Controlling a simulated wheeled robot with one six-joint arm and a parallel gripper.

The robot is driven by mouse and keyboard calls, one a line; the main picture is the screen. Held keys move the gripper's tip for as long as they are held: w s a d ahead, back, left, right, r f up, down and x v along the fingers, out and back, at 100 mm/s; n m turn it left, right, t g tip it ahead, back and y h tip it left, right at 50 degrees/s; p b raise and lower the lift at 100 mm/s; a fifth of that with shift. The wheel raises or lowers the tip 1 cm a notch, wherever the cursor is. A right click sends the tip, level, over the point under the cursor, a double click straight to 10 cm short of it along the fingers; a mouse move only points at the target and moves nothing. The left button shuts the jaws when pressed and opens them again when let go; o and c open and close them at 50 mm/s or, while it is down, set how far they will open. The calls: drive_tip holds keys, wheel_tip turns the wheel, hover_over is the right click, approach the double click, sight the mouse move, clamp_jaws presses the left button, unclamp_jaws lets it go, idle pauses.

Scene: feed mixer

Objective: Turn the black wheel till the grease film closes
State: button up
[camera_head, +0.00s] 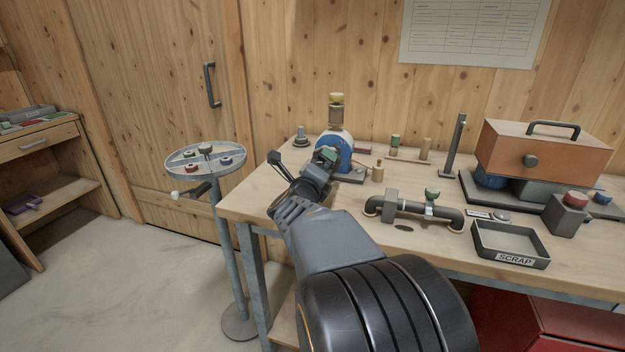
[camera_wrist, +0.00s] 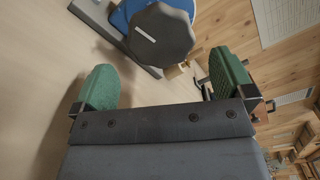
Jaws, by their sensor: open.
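The black wheel (camera_wrist: 160,35) shows in the wrist view as a dark faceted disc with a pale mark on its face. It sits in front of the blue housing (camera_wrist: 122,13), which also shows in the head view (camera_head: 345,150) as a blue and white body with a yellow-topped cup. My gripper (camera_wrist: 165,80) is open, its green-padded fingers wide apart. The wheel lies beyond the fingertips, roughly between them, and nothing is held. In the head view my gripper hides the wheel. I cannot make out the grease film.
A dark pipe with a green-topped valve (camera_head: 432,195) lies right of my arm. Beyond it stand the scrap tray (camera_head: 511,262) and an orange-brown box (camera_head: 540,150). Small posts (camera_head: 425,149) stand behind. A round stand (camera_head: 205,160) is left of the bench.

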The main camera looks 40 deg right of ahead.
drive_tip(key=shift+v, duration=2.7)
drive_tip(key=shift+w+a+r+n+p, duration=0.2)
drive_tip(key=shift+w+n+p, duration=0.1)
drive_tip(key=shift+p, duration=0.2)
drive_tip(key=w+a+r+n+t+y+p, duration=0.2)
drive_tip(key=w+a+r+n+y+p, duration=0.1)
drive_tip(key=a+n+y+p, duration=0.5)
drive_tip(key=w+a+r+n+t+y+p, duration=0.2)
drive_tip(key=a+n+y+p, duration=0.3)
drive_tip(key=a+n, duration=0.65)
drive_tip(key=s+a+n+g+y+p, duration=0.1)
drive_tip(key=s+a+n+g+p, duration=0.1)
drive_tip(key=s+n, duration=0.4)
drive_tip(key=s+a+n+g+y+p, duration=0.1)
drive_tip(key=s+a+n+g+p, duration=0.2)
drive_tip(key=n, duration=0.7)
drive_tip(key=shift+s+a+g+y+p, duration=0.2)
drive_tip(key=shift+s+g+y+p, duration=0.2)
drive_tip(key=shift+s+g+p, duration=1.05)
